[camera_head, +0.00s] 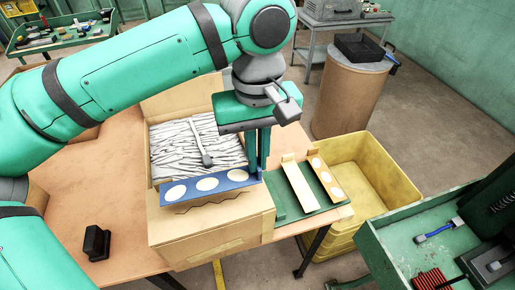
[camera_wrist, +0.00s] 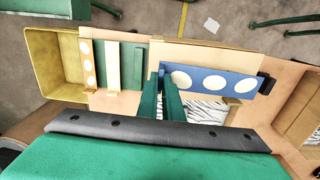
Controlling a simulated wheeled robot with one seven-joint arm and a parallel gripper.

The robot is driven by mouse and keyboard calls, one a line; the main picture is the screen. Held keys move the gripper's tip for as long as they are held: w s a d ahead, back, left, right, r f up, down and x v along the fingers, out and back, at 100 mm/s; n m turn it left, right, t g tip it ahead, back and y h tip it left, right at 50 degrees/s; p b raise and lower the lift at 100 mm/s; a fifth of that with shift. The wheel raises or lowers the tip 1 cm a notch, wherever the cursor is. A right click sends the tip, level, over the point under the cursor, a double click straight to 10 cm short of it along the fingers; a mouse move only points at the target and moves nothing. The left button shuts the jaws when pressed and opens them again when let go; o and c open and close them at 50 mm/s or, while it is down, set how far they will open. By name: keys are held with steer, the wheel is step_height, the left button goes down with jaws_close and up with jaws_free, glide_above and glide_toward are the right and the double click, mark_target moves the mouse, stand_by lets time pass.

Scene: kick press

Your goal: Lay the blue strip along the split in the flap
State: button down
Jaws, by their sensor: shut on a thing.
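The blue strip (camera_head: 224,184) has three white ovals and spans the front of an open cardboard box (camera_head: 192,247). My gripper (camera_head: 258,173) is shut on the strip's right end in the head view; the wrist view shows the fingers (camera_wrist: 167,80) at the strip's (camera_wrist: 195,80) left end. A jagged dark split (camera_head: 208,203) shows on the flap (camera_head: 235,210) just below the strip's lower edge, with part of it perhaps covered. The strip runs roughly along the split. I cannot tell whether the strip touches the flap.
The box holds white shreds and a grey long-handled tool (camera_head: 201,145). To its right, a green tray (camera_head: 328,199) bears a cream strip (camera_head: 301,188) and an orange strip with white ovals (camera_head: 327,178). A yellow crate (camera_head: 385,163) stands beyond. A black block (camera_head: 97,240) sits on the table left.

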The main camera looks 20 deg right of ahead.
steer(key=shift+w+a+f, duration=0.1)
steer(key=shift+f, duration=0.7)
steer(key=shift+w+a+f, duration=0.1)
steer(key=shift+f, duration=2.5)
steer(key=c, duration=1.8)
jaws_free()
steer(key=shift+c, duration=0.2)
step_height(320, 180, up, 11)
steer(key=shift+f, duration=0.1)
steer(key=shift+d+r, duration=0.1)
steer(key=shift+r, duration=0.1)
